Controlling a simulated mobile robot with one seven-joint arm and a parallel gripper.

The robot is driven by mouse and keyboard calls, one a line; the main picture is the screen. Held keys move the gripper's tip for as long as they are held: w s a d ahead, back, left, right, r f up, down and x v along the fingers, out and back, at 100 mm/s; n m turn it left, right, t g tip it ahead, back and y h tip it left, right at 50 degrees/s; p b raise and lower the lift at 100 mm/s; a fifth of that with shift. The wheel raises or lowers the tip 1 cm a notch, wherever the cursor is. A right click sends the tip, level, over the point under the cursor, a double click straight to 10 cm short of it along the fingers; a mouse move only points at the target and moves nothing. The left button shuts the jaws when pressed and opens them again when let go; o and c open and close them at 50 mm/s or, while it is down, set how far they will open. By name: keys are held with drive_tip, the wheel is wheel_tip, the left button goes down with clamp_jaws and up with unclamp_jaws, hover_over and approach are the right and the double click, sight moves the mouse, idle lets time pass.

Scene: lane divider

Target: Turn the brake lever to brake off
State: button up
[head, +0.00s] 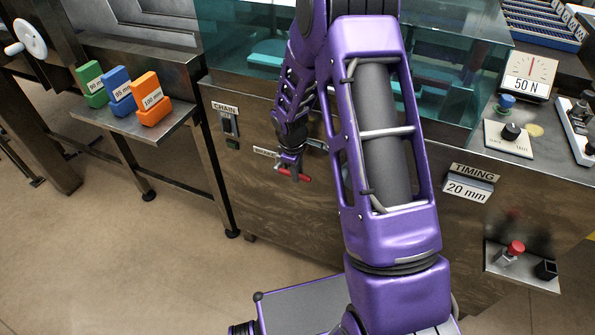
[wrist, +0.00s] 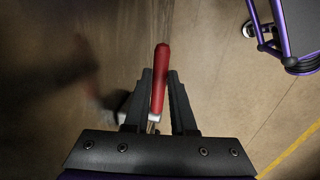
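The brake lever has a red handle (head: 303,177) and sits low on the front of the machine cabinet, below a partly hidden label (head: 264,153). My gripper (head: 293,171) reaches down to it, with its fingers at the handle. In the wrist view the red handle (wrist: 160,75) lies between my two fingers (wrist: 160,88) and sticks out past their tips. Its metal end is near the finger bases. The handle looks close to both fingertips, but whether they press on it is not clear. The lever's pivot is mostly hidden.
A CHAIN switch (head: 229,122) is left of the lever. A side shelf (head: 170,124) with green, blue and orange blocks stands further left. The TIMING plate (head: 468,188) and a red-knobbed control (head: 515,248) are on the right. The floor below is open.

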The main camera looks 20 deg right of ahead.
clamp_jaws()
idle(1.0)
